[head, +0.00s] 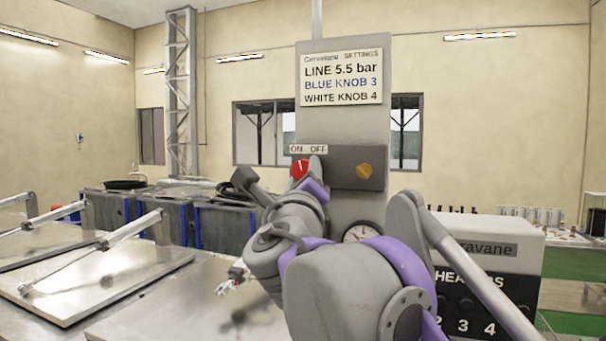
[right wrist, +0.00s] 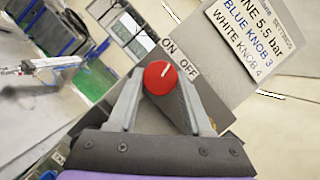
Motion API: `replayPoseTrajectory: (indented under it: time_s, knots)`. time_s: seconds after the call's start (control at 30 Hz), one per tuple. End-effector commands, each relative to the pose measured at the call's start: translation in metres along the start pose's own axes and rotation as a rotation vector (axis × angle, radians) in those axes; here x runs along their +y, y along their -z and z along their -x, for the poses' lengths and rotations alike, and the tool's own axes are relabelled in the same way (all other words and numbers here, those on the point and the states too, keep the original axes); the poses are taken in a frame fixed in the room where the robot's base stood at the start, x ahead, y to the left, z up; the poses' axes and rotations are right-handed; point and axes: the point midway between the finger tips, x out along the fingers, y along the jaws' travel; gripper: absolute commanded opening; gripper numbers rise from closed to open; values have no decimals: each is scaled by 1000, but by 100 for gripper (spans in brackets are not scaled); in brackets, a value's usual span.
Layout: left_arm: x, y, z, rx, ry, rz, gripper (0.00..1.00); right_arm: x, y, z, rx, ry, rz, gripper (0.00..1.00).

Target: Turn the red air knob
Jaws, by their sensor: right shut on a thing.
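The red air knob (head: 299,170) is on the front of a grey control box (head: 342,160), below an ON OFF label (head: 309,149). In the right wrist view the round red knob (right wrist: 160,78) sits between my two fingers. Its white pointer line lies between ON and OFF. My right gripper (right wrist: 161,84) is shut on the knob. In the head view my right gripper (head: 313,176) and arm hide part of the box's lower left. My left gripper is not in view.
An orange-brown knob (head: 364,171) is at the right of the box. A settings sign (head: 341,77) is above, a dial gauge (head: 358,233) below. Metal lids with struts (head: 105,275) are at left. A heaters panel (head: 480,290) stands close at right.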

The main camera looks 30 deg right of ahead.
Motion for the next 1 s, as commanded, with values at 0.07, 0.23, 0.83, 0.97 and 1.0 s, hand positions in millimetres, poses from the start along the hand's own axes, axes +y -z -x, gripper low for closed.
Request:
replayPoseTrajectory:
  time_s: [0.07,0.23,0.83,0.97,1.0]
  knots:
    - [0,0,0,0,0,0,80,-2,0,0,1,-26,66,0]
    - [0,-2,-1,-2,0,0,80,-2,0,0,1,-84,203,0]
    - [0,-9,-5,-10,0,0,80,-4,-1,0,1,-194,471,0]
    - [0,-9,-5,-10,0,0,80,-4,-1,-1,0,-198,483,0]
    - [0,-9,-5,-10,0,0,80,-4,-1,-1,0,-199,485,0]
